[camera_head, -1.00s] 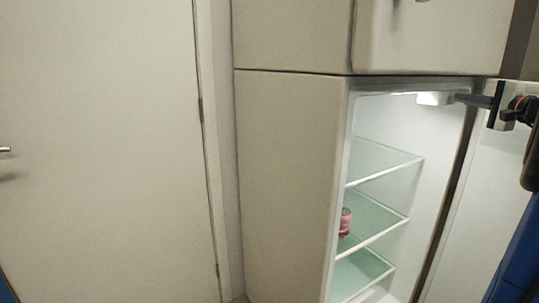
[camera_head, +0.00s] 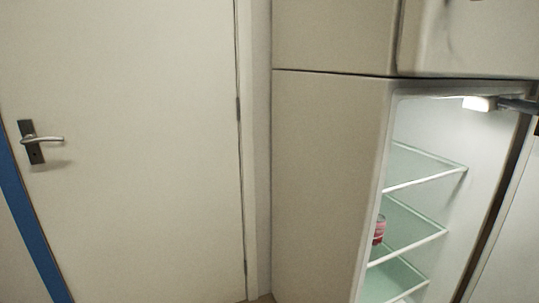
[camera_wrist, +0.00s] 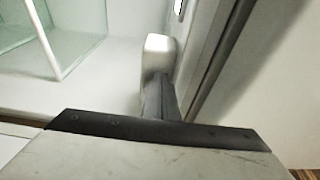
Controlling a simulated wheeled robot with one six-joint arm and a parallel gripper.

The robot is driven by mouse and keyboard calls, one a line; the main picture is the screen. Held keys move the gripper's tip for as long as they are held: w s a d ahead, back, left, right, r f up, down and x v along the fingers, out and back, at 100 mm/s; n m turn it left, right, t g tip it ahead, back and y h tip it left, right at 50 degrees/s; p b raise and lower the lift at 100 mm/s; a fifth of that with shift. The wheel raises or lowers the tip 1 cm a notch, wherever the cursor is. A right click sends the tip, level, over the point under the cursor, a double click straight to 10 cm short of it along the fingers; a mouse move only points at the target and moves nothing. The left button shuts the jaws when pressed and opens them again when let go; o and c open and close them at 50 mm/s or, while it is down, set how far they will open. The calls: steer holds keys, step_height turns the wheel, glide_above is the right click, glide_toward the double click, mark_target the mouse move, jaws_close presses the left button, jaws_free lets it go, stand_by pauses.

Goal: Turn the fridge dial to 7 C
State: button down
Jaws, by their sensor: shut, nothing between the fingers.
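The open fridge (camera_head: 330,190) stands on the right in the head view. A small white housing (camera_head: 479,103) hangs under its ceiling, bright on its underside. It also shows in the wrist view as a pale block (camera_wrist: 160,52). No dial face or number can be read. My gripper (camera_head: 503,104) is shut and empty, its dark fingertips at the right side of the housing. In the wrist view its closed fingers (camera_wrist: 156,85) point at the block and appear to touch or nearly touch it.
Glass shelves (camera_head: 418,168) fill the fridge, with a red jar (camera_head: 379,230) on one. The open fridge door (camera_head: 510,235) is at the right. A closed room door (camera_head: 140,130) with a metal handle (camera_head: 42,140) is at the left.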

steer(key=shift+f, duration=1.2)
stand_by(0.5)
steer(key=shift+s+a+f, duration=0.1)
steer(key=shift+s+a, duration=0.05)
steer(key=shift+a, duration=0.15)
steer(key=s+d, duration=0.2)
steer(key=s, duration=0.3)
steer(key=shift+s+d, duration=0.15)
steer(key=shift+s, duration=0.15)
steer(key=w+a+r, duration=0.1)
steer(key=w+r, duration=0.1)
steer(key=w, duration=0.3)
steer(key=shift+w+a+r, duration=0.3)
steer(key=shift+w+a, duration=0.05)
steer(key=shift+w, duration=0.05)
stand_by(0.6)
